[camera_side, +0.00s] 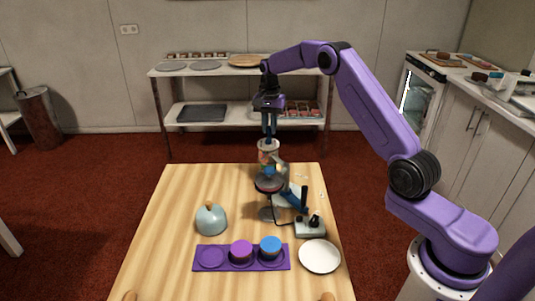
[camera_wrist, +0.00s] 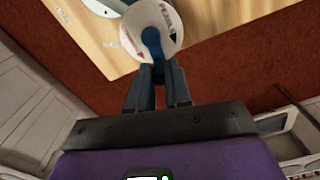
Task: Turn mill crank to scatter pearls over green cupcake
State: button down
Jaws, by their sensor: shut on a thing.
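In the wrist view the mill (camera_wrist: 172,18) shows a round white top with dark lettering and a blue crank (camera_wrist: 152,40). My gripper (camera_side: 269,137) points down over the mill. In the wrist view my gripper (camera_wrist: 160,72) has its fingers close around the end of the blue crank. A dark round plate (camera_side: 268,184) sits below the mill on a grey stand. I cannot make out the green cupcake; the mill and stand parts may hide it.
A purple tray (camera_side: 207,267) holds a purple cupcake (camera_side: 241,251) and a blue cupcake (camera_side: 270,246); its left place is empty. A light blue dome (camera_side: 211,220), a white plate (camera_side: 319,257) and a control box (camera_side: 310,228) stand nearby. Small white bits lie at the right edge.

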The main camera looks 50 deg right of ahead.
aim_at(277, 142)
jog(key=shift+s+d, duration=0.25)
jog(key=shift+s, duration=0.15)
jog(key=shift+s, duration=0.7)
jog(key=shift+s+a, duration=0.15)
jog(key=shift+s, duration=0.5)
